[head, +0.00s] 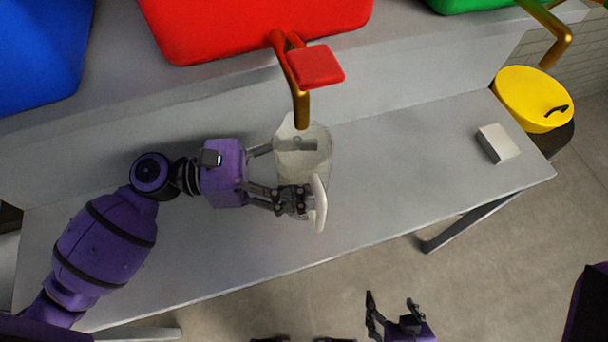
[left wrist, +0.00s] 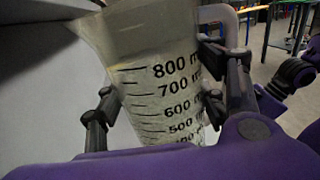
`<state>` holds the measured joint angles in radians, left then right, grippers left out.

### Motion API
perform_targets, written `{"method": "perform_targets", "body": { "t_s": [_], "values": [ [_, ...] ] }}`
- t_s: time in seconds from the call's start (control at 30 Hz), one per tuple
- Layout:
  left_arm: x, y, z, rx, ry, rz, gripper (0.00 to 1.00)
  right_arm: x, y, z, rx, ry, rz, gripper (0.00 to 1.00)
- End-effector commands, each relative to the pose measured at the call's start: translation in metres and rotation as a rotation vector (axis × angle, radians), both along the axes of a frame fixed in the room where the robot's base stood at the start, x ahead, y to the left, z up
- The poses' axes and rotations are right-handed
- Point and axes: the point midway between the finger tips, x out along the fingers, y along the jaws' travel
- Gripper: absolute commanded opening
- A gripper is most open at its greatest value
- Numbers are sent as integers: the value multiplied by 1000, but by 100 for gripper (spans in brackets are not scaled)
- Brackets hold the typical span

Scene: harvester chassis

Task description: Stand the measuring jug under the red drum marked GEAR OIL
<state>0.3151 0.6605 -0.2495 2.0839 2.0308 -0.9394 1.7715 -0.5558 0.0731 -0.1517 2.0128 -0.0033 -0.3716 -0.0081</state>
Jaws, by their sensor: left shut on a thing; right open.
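The clear measuring jug (head: 300,160) is on or just above the grey bench, below the gold spout of the red drum (head: 250,25); I cannot tell whether its base touches. Its white handle (head: 319,203) faces the front. My left gripper (head: 275,175) is shut on the jug from the left, fingers on either side. In the left wrist view the jug (left wrist: 160,85) shows black marks up to 800 and looks slightly tilted there. My right gripper (head: 390,312) is open and empty, low in front of the bench. The drum's label is not in view.
The grey bench (head: 420,160) is clear to the right of the jug, up to a small white box (head: 497,143). A yellow lid (head: 533,98) is beyond the bench's right end. Blue (head: 40,50) and green (head: 475,4) drums flank the red one on the shelf.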

Motion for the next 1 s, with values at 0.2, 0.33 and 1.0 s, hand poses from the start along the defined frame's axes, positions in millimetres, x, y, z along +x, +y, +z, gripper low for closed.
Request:
{"method": "perform_targets", "body": {
  "t_s": [0.2, 0.33, 1.0],
  "values": [
    [0, 0, -27, 0, 5, 2, 31, -2, 0, -3, 0, 5, 1, 69],
    [-1, 0, -35, -1, 1, 0, 31, -2, 0, -4, -1, 8, 2, 69],
    [0, 0, -38, 1, 1, 0, 84, -1, 0, -3, 0, 3, 4, 69]
  ]
}}
